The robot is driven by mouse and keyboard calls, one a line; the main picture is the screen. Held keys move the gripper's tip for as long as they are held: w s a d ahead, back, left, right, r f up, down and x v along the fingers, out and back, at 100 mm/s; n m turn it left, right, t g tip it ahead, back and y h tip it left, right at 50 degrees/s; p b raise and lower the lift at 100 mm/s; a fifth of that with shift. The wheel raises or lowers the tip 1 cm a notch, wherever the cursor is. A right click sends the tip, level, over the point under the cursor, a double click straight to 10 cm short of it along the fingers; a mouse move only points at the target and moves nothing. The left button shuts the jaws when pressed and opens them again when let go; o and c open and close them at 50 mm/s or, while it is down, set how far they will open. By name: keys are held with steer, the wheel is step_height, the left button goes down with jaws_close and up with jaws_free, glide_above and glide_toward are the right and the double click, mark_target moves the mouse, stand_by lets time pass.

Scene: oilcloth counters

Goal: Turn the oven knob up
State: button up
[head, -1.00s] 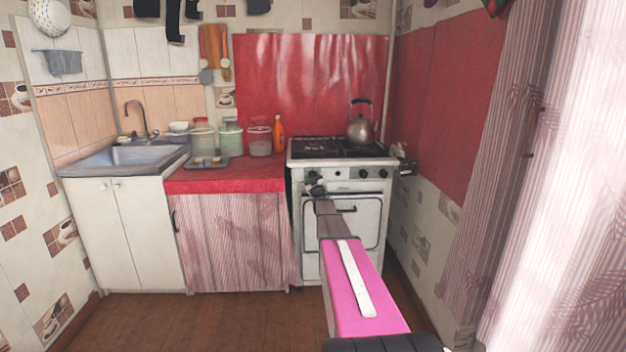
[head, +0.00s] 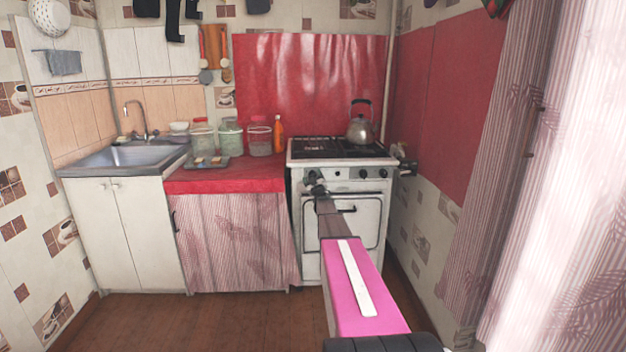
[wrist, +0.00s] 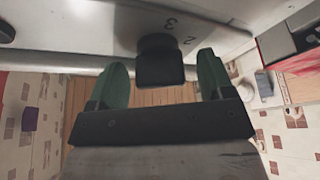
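The white gas stove (head: 345,160) stands at the back right, with a row of dark knobs on its front panel. My gripper (head: 315,185) is at the left end of this panel and covers part of it. In the wrist view a dark, blocky knob (wrist: 160,62) stands out from the light panel, with the numbers 3 and 2 printed beside it. My gripper (wrist: 162,76) is open, with one green finger on each side of the knob. Gaps show between the knob and both fingers. The exact depth of the fingers along the knob is hard to tell.
A kettle (head: 361,125) stands on the stove top. The oven door handle (head: 346,209) is just below my gripper. The red-topped counter (head: 230,180) with jars and an orange bottle (head: 278,134) adjoins on the left. The wooden floor (head: 200,315) in front is clear.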

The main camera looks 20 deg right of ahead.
steer(key=shift+s, duration=0.1)
steer(key=v, duration=1)
steer(key=shift+s+f, duration=0.2)
steer(key=shift+s, duration=0.1)
steer(key=s+a+f+m+g, duration=0.5)
steer(key=s+a+f+g, duration=0.7)
steer(key=s+a, duration=0.45)
steer(key=s+a+f+g, duration=0.1)
steer(key=s+a+g, duration=0.2)
steer(key=s, duration=0.5)
steer(key=s+a+f+g+y, duration=0.1)
steer(key=s+a+f+g, duration=0.1)
steer(key=s+a, duration=0.3)
steer(key=s+a+f+g, duration=0.2)
steer(key=s+a+g, duration=0.2)
steer(key=s, duration=0.9)
steer(key=shift+s+m+g+y, duration=0.2)
steer(key=shift+m+g+y, duration=0.1)
steer(key=shift+f, duration=0.15)
